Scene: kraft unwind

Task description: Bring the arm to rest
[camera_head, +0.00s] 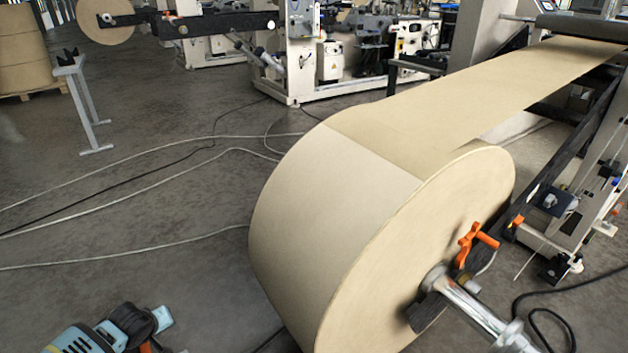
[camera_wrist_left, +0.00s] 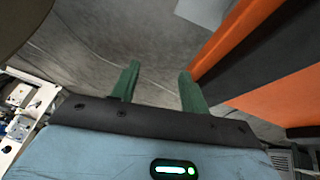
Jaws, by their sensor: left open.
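My left gripper (camera_wrist_left: 158,85) shows in the left wrist view, with two green fingers standing apart. Nothing is between them, and grey floor shows beyond. In the head view a blue-grey and dark part of my left arm (camera_head: 100,332) shows at the bottom left; no green fingers can be made out there. My right gripper is in neither view.
A large kraft paper roll (camera_head: 340,215) fills the middle of the head view, its web (camera_head: 480,90) running to the upper right. A metal shaft (camera_head: 475,312) and an orange handle (camera_head: 468,245) stick out of its near face. Cables (camera_head: 130,200) lie on the otherwise open floor at left.

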